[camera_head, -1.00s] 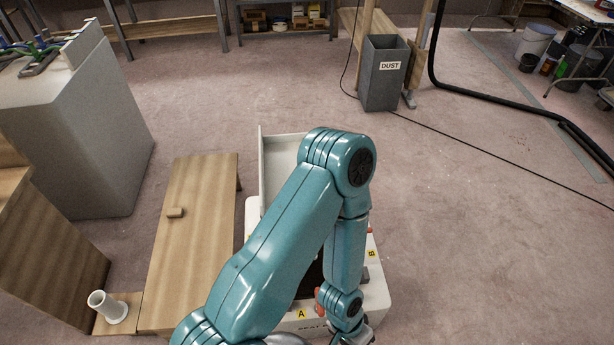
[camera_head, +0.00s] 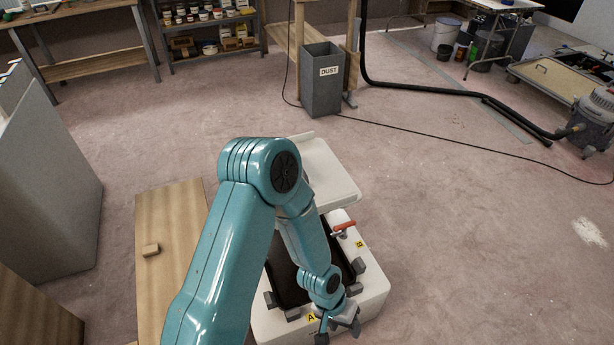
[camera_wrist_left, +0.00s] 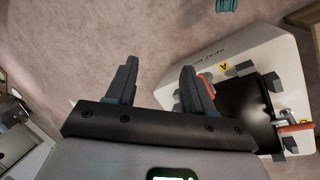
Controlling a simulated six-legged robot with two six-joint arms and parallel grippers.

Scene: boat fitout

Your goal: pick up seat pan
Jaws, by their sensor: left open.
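A white fixture box (camera_head: 376,296) stands on the floor, with a black recessed panel (camera_head: 285,270) in its top, grey blocks around it and yellow labels A and B. It also shows in the left wrist view (camera_wrist_left: 208,68), at right, with partly legible lettering. A pale shallow pan-shaped piece (camera_head: 328,178) is at the box's far side, partly hidden by my arm; I cannot tell which part is the seat pan. My left gripper (camera_head: 338,325) is at the box's near edge.
A red-handled clamp (camera_head: 343,228) stands on the box's right side; another red handle (camera_wrist_left: 205,82) is beside one finger. A wooden bench (camera_head: 165,285) with a small block (camera_head: 151,250) is close at left. A dust bin (camera_head: 320,85) stands behind. Open floor lies right.

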